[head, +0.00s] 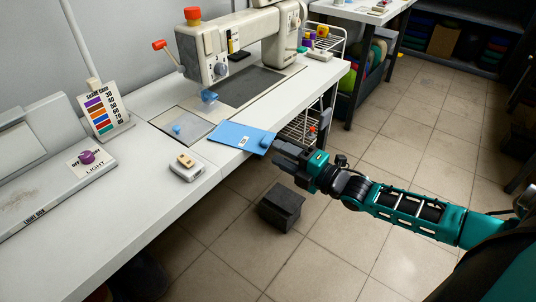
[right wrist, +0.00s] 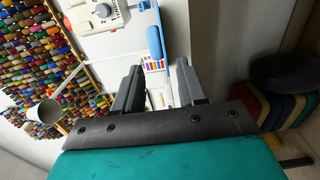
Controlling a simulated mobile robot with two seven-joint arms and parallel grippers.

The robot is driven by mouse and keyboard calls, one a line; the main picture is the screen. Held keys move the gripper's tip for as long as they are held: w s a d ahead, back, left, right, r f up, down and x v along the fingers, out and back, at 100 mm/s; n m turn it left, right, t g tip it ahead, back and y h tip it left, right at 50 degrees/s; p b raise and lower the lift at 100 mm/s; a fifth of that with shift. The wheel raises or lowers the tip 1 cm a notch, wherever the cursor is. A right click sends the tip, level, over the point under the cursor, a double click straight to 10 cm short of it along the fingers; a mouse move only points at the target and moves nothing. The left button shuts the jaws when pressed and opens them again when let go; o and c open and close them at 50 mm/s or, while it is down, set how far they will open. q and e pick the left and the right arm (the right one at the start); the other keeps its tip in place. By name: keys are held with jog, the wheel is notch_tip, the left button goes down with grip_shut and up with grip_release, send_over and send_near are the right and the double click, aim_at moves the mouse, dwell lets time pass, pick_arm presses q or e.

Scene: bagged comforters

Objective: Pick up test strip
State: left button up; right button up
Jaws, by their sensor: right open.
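A flat blue strip (head: 232,135) with a small white label lies on the white table near its front edge, in front of the sewing machine; it looks like the test strip, though no readable name shows on it. A rounded blue end (head: 267,141) sits at its right side, by the table edge. My right gripper (head: 281,152) is open, just right of this end and beyond the table edge. In the right wrist view the open fingers (right wrist: 158,66) point towards the table, with a blue piece (right wrist: 154,42) beyond them. I cannot tell whether anything touches. My left gripper is out of view.
The sewing machine (head: 216,55) stands behind the strip. A small white box with a tan top (head: 186,167) lies to the left. A colour shade card (head: 103,112) and a light box (head: 38,165) stand further left. A dark block (head: 281,207) is on the floor.

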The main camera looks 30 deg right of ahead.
aim_at(267, 148)
jog(key=x, duration=0.3)
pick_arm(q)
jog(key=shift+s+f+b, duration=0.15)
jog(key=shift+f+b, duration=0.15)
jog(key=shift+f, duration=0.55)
pick_arm(e)
jog(key=shift+w+a, duration=0.15)
jog(key=shift+w, duration=0.1)
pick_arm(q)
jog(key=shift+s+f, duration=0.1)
pick_arm(e)
grip_shut()
